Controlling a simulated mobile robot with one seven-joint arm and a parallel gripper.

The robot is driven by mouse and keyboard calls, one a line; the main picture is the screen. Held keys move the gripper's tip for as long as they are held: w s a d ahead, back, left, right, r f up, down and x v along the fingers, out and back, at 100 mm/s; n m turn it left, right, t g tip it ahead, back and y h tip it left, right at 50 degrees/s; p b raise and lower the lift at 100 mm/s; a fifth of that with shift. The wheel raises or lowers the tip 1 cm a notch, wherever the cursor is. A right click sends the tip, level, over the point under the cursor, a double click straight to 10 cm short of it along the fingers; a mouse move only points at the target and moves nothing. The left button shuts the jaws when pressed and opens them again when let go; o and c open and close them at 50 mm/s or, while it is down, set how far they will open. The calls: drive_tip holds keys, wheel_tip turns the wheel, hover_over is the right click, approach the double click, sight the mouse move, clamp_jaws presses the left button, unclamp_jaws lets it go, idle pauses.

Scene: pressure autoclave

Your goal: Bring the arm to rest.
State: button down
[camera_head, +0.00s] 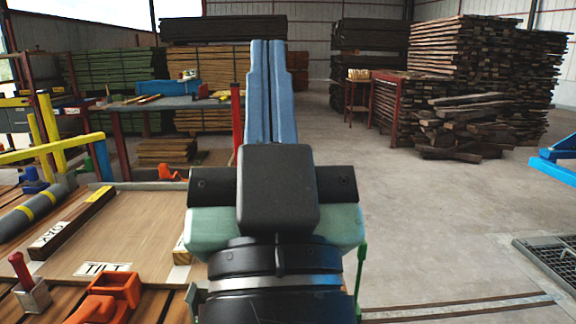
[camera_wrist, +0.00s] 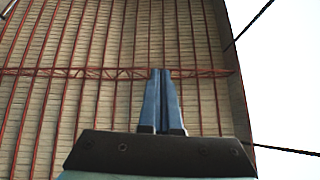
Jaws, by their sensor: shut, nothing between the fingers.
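My gripper (camera_head: 271,48) is in the middle of the head view, with its long blue fingers pointing up and together. Nothing shows between them. In the wrist view my gripper (camera_wrist: 160,74) is also shut and empty, seen against the ribbed roof (camera_wrist: 90,40) with its red truss. The gripper touches nothing that I can see. The arm hides part of the floor and the workbench behind it.
At left is a wooden deck (camera_head: 130,225) with a "TILT" label (camera_head: 102,269), an orange part (camera_head: 108,296), a red-handled block (camera_head: 30,288) and yellow rails (camera_head: 55,148). Timber stacks (camera_head: 480,75) stand behind. A floor grate (camera_head: 553,262) lies at right. The right-hand floor is mostly clear.

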wheel_tip(320, 180, up, 37)
drive_tip(key=s+d+t+h+p, duration=0.1)
drive_tip(key=s+h+p, duration=0.1)
drive_tip(key=p, duration=3)
drive_tip(key=shift+s+m+p, duration=0.25)
drive_tip(key=shift+m+p, duration=0.05)
drive_tip(key=shift+p, duration=0.05)
drive_tip(key=shift+f, duration=0.2)
